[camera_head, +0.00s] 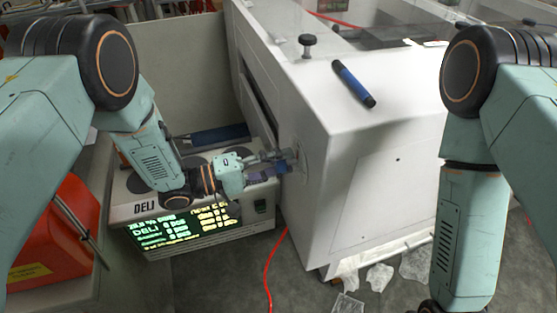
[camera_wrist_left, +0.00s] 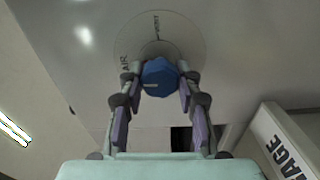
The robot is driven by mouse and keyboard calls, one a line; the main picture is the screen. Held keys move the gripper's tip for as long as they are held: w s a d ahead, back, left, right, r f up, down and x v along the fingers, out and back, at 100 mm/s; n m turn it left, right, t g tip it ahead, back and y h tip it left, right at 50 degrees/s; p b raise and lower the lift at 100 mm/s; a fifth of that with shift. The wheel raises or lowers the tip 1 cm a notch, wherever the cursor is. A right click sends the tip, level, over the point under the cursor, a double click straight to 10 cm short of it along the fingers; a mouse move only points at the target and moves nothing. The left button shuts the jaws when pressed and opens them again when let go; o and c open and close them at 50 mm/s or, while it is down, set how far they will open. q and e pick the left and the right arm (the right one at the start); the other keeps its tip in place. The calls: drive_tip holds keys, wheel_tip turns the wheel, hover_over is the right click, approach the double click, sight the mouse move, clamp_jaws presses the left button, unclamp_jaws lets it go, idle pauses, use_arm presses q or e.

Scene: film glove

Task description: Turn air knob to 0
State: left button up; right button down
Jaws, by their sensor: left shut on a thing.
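The air knob (camera_wrist_left: 160,77) is blue and faceted, in front of a round grey dial plate (camera_wrist_left: 130,45) with the word AIR on its left part. The dial plate also shows in the head view (camera_head: 301,155), on the side of the white machine. My left gripper (camera_head: 285,160) reaches the machine's side there. In the left wrist view its two fingers (camera_wrist_left: 159,82) are shut on the knob, one on each side. The knob's pointer and any 0 mark cannot be made out. My right arm hangs at the right of the head view; its gripper is out of the picture.
The white machine (camera_head: 385,125) fills the middle, with a blue marker (camera_head: 353,84) and a black screw knob (camera_head: 308,42) on top. A DELI scale (camera_head: 200,207) with a lit display stands below my left arm. A red cable (camera_head: 268,275) runs along the floor.

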use_arm(q)
drive_tip(key=shift+s+f+n, duration=0.1)
drive_tip(key=shift+n, duration=0.3)
drive_tip(key=o, duration=1.2)
drive_tip(key=shift+d, duration=0.1)
drive_tip(key=shift+a, duration=0.25)
drive_tip(key=v, duration=1.1)
drive_tip(key=shift+s+a, duration=0.1)
drive_tip(key=shift+a, duration=0.2)
